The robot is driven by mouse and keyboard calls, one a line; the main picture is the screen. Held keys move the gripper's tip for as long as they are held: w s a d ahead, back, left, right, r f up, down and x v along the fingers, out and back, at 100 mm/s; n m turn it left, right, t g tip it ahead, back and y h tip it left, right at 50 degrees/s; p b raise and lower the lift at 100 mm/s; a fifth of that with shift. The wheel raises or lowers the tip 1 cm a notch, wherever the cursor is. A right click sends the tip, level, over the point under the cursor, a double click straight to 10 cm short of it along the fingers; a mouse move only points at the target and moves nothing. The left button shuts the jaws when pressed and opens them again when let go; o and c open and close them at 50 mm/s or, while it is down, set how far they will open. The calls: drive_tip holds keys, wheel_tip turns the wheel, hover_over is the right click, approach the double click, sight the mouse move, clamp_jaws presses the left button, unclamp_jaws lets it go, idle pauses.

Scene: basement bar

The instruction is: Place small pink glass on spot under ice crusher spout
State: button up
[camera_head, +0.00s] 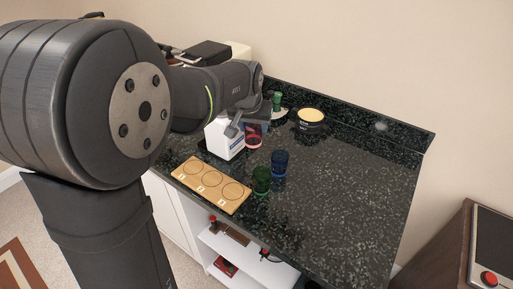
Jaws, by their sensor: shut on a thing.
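The small pink glass (253,140) is at the back left of the dark speckled counter, just right of a white box-like thing. My gripper (243,128) is at the pink glass, shut on it. The fingers and part of the glass are hard to make out, and I cannot tell whether its base touches the counter. The white box-like thing (224,142) has small print on its front and is partly hidden by my arm. I cannot tell whether it is the ice crusher. No spout or marked spot under one can be made out.
A green glass (262,181) and a blue glass (280,162) stand in front of the pink one. A wooden board (211,187) with three circles lies at the front left edge. A round black-and-cream bowl (311,119) is at the back. The counter's right side (360,185) is clear.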

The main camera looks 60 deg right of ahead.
wheel_tip(320, 180, down, 9)
drive_tip(key=shift+r, duration=0.15)
drive_tip(key=d, duration=0.1)
drive_tip(key=w+d, duration=0.1)
drive_tip(key=d+f, duration=0.1)
drive_tip(key=shift+w+d, duration=0.25)
drive_tip(key=shift+d, duration=0.1)
drive_tip(key=shift+f, duration=0.2)
drive_tip(key=shift+f, duration=0.15)
drive_tip(key=o, duration=1)
drive_tip(key=shift+o, duration=0.2)
drive_tip(key=v, duration=1.2)
